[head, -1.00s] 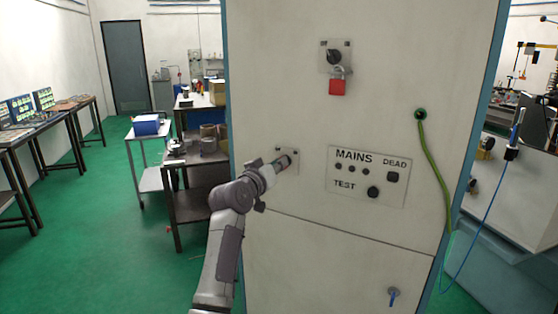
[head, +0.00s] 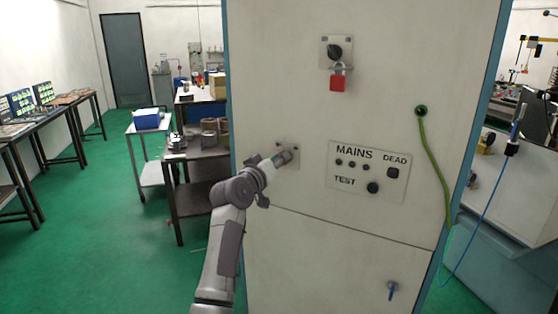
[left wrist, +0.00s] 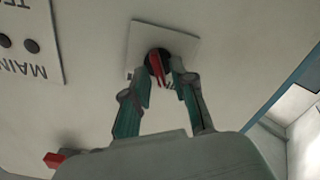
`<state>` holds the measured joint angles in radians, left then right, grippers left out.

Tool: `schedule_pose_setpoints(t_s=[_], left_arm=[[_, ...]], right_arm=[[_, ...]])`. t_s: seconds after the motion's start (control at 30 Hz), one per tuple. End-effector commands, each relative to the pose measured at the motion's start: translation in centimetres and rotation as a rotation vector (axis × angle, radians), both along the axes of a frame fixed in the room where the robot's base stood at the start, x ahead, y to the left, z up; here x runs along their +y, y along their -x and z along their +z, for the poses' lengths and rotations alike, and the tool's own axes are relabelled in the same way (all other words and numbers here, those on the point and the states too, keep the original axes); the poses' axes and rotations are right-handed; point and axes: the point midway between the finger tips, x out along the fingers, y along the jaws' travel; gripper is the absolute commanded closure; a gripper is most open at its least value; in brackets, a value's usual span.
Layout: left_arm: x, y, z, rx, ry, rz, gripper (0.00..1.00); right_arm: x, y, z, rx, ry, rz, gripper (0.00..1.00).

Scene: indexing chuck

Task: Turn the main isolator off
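The main isolator is a black round knob with a red handle (left wrist: 156,66) on a pale square plate (left wrist: 180,42), seen upside down in the left wrist view. In the head view its plate (head: 292,147) is left of the MAINS panel, and my gripper largely hides the knob. My left gripper (head: 286,157) is at the knob. In the left wrist view its two fingers (left wrist: 163,68) stand on either side of the red handle, partly closed. A gap shows on the right side of the handle; contact is unclear. My right gripper is in neither view.
The MAINS panel (head: 368,173) with buttons is right of the isolator. A black rotary switch (head: 334,51) with a red padlock (head: 338,83) is above. A green cable (head: 429,160) hangs at right. A dark-legged bench (head: 195,190) stands left of the cabinet.

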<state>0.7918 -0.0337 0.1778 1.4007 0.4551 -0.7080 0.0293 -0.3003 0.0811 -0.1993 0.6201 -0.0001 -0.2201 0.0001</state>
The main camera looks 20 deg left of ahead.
Motion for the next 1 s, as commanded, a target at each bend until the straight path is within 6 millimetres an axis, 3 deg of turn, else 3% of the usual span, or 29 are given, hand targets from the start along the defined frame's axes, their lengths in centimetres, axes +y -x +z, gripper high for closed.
schedule_pose_setpoints(t_s=[0.33,0.47,1.0], left_arm=[[0.0,0.1,0.0,0.000,-0.002,0.000,0.66],[0.3,1.1,-0.1,0.000,-0.002,0.001,0.66],[2.1,10.6,-0.1,0.000,-0.002,0.001,0.66]], right_arm=[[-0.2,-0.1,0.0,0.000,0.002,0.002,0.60],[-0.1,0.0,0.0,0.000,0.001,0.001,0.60],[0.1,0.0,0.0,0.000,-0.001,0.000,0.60]])
